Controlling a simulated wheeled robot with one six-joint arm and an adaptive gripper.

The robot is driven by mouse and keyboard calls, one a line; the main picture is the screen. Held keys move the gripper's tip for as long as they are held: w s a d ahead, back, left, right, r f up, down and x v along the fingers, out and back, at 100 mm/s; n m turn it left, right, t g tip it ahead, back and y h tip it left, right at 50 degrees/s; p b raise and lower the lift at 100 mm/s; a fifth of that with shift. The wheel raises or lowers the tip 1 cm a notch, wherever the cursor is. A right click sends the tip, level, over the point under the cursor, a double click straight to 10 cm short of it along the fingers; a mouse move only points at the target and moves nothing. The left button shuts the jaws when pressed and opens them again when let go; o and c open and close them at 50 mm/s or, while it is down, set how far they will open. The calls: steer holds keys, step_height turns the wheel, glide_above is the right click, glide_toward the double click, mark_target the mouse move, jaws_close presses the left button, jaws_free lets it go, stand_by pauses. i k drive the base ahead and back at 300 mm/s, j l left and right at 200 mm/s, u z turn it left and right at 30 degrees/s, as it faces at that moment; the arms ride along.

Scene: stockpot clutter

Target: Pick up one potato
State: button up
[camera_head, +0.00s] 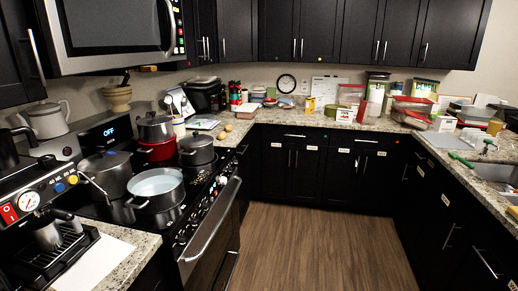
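Two small, yellowish-tan round items that look like potatoes lie on the speckled counter (240,134) just beyond the stove's right side. One potato (228,128) is slightly farther right and back. The other potato (221,136) is slightly nearer and to the left. They are close together, and both are too small for detail. My gripper is not in this view.
Several pots crowd the stove, including an open pot (155,188) and a red pot (157,152). An espresso machine (38,215) stands at the near left. Containers clutter the back counter. A sink (497,174) is at right. The wooden floor (310,250) is clear.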

mark_target(222, 135)
steer(key=i+l+z, duration=0.1)
steer(key=i+z, duration=0.25)
steer(key=i, duration=0.5)
steer(key=i+j+z, duration=0.3)
steer(key=i, duration=0.6)
steer(key=i+l+u, duration=0.2)
steer(key=i+u, duration=0.15)
steer(key=i, duration=0.3)
steer(key=i+l+u, duration=0.3)
steer(key=i, duration=0.3)
steer(key=i+l+u, duration=0.35)
steer(key=i+l, duration=0.2)
steer(key=l, duration=0.1)
